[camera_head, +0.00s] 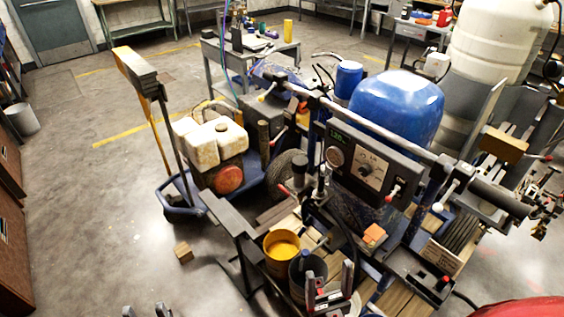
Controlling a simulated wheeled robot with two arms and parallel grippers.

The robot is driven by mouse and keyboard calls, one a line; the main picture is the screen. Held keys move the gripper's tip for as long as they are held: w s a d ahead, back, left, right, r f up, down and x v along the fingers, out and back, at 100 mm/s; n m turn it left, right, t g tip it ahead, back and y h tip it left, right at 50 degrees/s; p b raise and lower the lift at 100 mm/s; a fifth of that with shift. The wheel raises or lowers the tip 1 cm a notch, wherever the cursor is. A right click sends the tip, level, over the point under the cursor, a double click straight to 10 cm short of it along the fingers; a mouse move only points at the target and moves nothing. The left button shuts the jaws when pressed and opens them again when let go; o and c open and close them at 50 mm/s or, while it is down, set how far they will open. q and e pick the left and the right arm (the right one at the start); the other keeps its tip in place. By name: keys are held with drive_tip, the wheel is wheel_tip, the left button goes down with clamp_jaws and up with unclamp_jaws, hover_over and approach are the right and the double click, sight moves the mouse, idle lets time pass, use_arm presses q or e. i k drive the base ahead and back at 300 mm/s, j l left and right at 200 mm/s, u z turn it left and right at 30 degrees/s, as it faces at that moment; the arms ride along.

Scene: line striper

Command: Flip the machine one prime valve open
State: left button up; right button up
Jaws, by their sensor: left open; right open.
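The line striper (368,168) stands right of centre, with a dark control panel and a blue tank (398,105) behind it. Several small red-tipped levers show on it: one on the panel (393,193), one left of the panel near the pump fittings (284,190), and one further back (278,136). I cannot tell which is the prime valve or its position. My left gripper (145,311) is open at the bottom edge, over bare floor, away from the machine. My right gripper (329,286) is open at the machine's near side, in front of the buckets; nothing shows held.
A yellow paint bucket (282,246) and a dark bucket (308,268) stand at the machine's front. A wooden block (183,252) lies on the floor. An engine with a white tank (211,138) is at left.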

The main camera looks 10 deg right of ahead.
sight(280, 187)
drive_tip(key=i+z, duration=0.3)
drive_tip(key=i, duration=0.25)
drive_tip(key=i+j+z, duration=0.35)
drive_tip(key=i, duration=0.2)
drive_tip(key=k+j+u, duration=0.15)
drive_tip(key=j+u, duration=0.1)
drive_tip(key=j, duration=0.3)
